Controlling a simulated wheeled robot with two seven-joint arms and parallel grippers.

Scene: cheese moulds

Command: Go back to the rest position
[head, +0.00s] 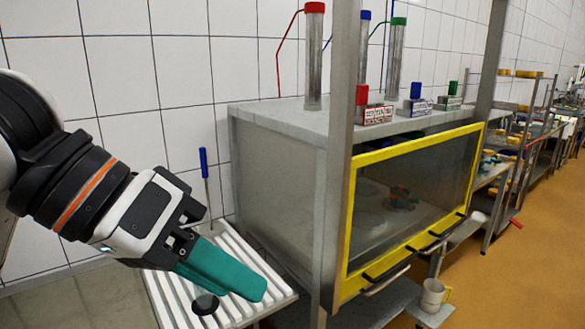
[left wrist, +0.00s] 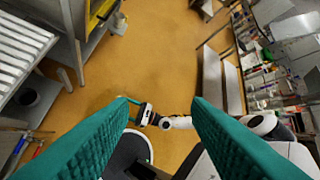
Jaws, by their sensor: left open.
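My left gripper (head: 258,290) has teal fingers and comes in from the left in the head view. It points right and down, in front of a ribbed white draining board. In the left wrist view its two teal fingers (left wrist: 158,104) stand wide apart with only the floor and parts of my own body seen between them, so it is open and empty. My right gripper (left wrist: 130,101) shows small in the left wrist view, partly hidden by the left finger. Its opening is too small to judge. It is not in the head view.
The ribbed draining board (head: 165,296) lies below and behind my left gripper, with a black round piece on it. A steel cabinet with a yellow-framed window (head: 345,272) stands to the right. A steel post (head: 343,120) rises before it. Ochre floor (head: 530,265) is clear at right.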

